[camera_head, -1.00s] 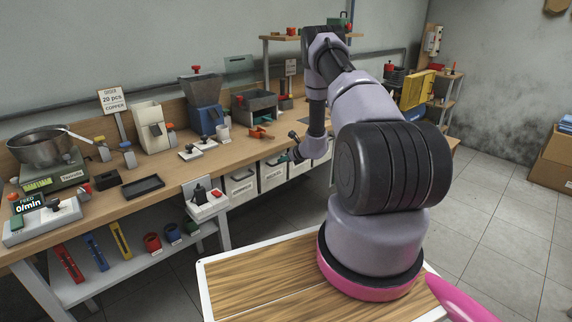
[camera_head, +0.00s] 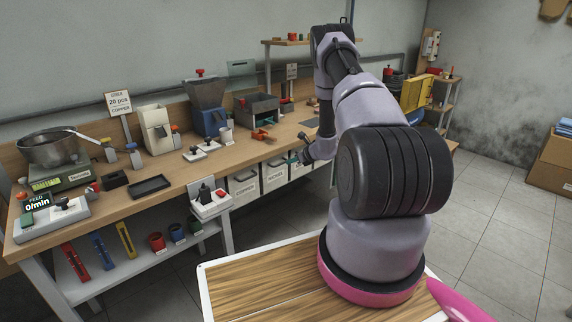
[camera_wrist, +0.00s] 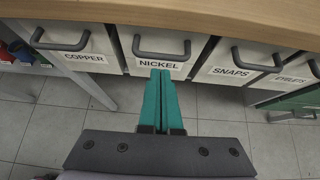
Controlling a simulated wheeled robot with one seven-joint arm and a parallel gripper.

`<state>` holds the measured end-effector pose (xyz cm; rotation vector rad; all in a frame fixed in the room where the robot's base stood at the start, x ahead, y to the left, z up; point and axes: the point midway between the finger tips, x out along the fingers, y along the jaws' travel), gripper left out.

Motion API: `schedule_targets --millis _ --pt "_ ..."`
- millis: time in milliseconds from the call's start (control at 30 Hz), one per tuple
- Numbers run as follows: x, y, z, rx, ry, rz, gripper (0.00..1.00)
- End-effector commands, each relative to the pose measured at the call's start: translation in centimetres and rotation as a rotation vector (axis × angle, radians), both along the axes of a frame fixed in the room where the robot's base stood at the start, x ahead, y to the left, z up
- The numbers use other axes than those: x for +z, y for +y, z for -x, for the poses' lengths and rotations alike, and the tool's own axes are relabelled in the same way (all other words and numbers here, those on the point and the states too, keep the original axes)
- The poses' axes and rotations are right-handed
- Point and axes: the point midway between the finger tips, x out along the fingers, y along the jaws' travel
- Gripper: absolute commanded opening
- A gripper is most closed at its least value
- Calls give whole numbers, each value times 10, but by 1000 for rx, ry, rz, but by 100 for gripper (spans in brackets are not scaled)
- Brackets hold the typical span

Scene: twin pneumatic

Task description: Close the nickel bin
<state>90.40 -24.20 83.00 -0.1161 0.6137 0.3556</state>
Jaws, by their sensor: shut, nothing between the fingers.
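The nickel bin (camera_wrist: 185,68) is a white drawer with a dark bar handle (camera_wrist: 160,52) and a NICKEL label, between the copper and snaps bins. It also shows under the bench in the head view (camera_head: 274,180). Its front looks roughly in line with its neighbours; I cannot tell whether it stands slightly out. My gripper (camera_wrist: 161,73) has its teal fingers shut together and empty. The tips overlap the lower part of the label, below the handle; contact is unclear. In the head view my gripper (camera_head: 293,158) is at the bench front, near the bin tops.
The copper bin (camera_wrist: 72,72) is on the left and the snaps bin (camera_wrist: 225,80) on the right, with an eyelets bin (camera_wrist: 292,88) beyond. The bench edge (camera_wrist: 230,17) overhangs the bins. The tiled floor (camera_wrist: 225,118) in front is clear.

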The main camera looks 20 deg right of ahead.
Motion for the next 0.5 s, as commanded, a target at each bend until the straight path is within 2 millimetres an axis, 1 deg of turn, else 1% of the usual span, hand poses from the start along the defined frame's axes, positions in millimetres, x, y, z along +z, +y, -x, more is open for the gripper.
schedule_targets --millis 33,300,400,500 --pt "10 -2 3 -1 -4 0 0" --pt "51 -11 28 0 -5 1 0" --pt "64 -14 35 0 -6 1 0" --pt "71 -16 41 0 -4 1 0"
